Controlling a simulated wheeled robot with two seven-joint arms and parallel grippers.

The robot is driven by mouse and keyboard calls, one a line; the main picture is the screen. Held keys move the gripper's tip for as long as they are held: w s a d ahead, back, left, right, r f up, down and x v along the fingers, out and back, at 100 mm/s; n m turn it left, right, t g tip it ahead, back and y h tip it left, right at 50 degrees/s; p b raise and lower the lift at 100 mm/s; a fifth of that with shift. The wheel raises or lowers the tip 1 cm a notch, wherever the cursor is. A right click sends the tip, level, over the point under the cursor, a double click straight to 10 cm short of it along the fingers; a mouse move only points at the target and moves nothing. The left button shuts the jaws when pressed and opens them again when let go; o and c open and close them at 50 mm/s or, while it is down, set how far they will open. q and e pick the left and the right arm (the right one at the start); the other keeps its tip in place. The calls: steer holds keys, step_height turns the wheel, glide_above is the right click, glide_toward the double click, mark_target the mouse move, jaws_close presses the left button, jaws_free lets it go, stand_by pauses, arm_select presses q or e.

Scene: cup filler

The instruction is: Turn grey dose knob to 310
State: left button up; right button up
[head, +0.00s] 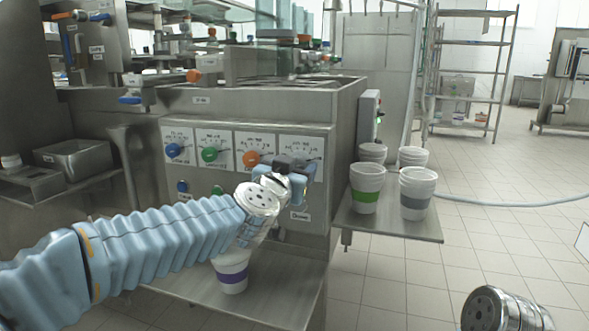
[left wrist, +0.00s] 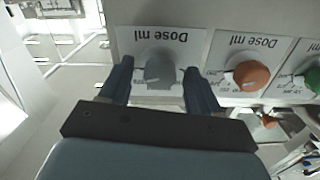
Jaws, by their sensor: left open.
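The grey dose knob (left wrist: 160,68) sits on a white "Dose ml" plate (left wrist: 162,42), upside down in the left wrist view. My left gripper (left wrist: 158,66) is open, with one dark blue finger on each side of the knob; I cannot tell whether they touch it. In the head view my left gripper (head: 296,175) is at the rightmost plate (head: 306,145) of the machine front and hides the grey knob. The knob's pointer and the dial numbers are too small to read. My right gripper is not in view.
The orange knob (head: 251,158), green knob (head: 209,154) and blue knob (head: 173,150) are in a row left of my gripper. A purple-banded cup (head: 232,279) stands on the shelf below. Several cups stand on a side shelf (head: 385,226) at right.

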arm_select(q)
steer(key=c, duration=1)
steer(key=shift+c, duration=0.2)
steer(key=shift+n, duration=0.4)
steer(key=shift+n+b, duration=1.55)
steer(key=shift+n, duration=9.95)
